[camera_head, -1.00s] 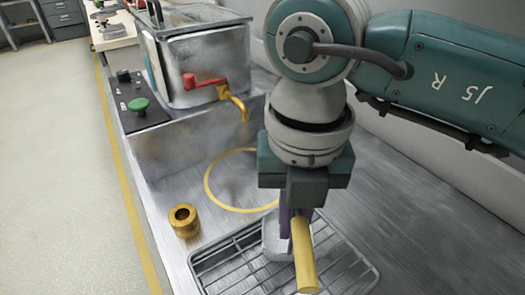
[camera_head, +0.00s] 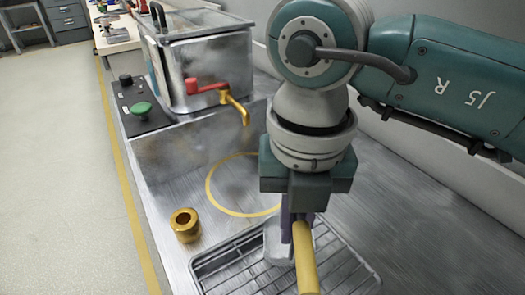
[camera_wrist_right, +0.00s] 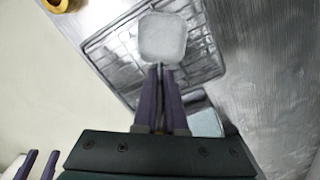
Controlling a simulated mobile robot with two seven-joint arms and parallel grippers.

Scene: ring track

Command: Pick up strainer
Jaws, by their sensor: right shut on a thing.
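My right gripper (camera_head: 293,215) points down over a wire rack, its purple fingers shut. A pale grey, blocky piece (camera_head: 277,243), which I take to be the strainer, is at the fingertips; it also shows in the right wrist view (camera_wrist_right: 162,38). A yellow rod (camera_head: 306,262), perhaps its handle, runs down in front of the fingers. The fingers hide the join, and I cannot tell whether the piece touches the rack. Two purple fingers of my left gripper (camera_wrist_right: 38,165) show apart at the lower left of the right wrist view, with nothing between them.
The dark wire rack (camera_head: 222,277) lies on the metal counter. A brass ring (camera_head: 185,225) stands left of it, and a yellow circle (camera_head: 212,198) is marked behind. A metal tank (camera_head: 207,62) with a red-handled tap (camera_head: 237,108) stands at the back. A pale blue piece (camera_wrist_right: 205,122) is beside the fingers.

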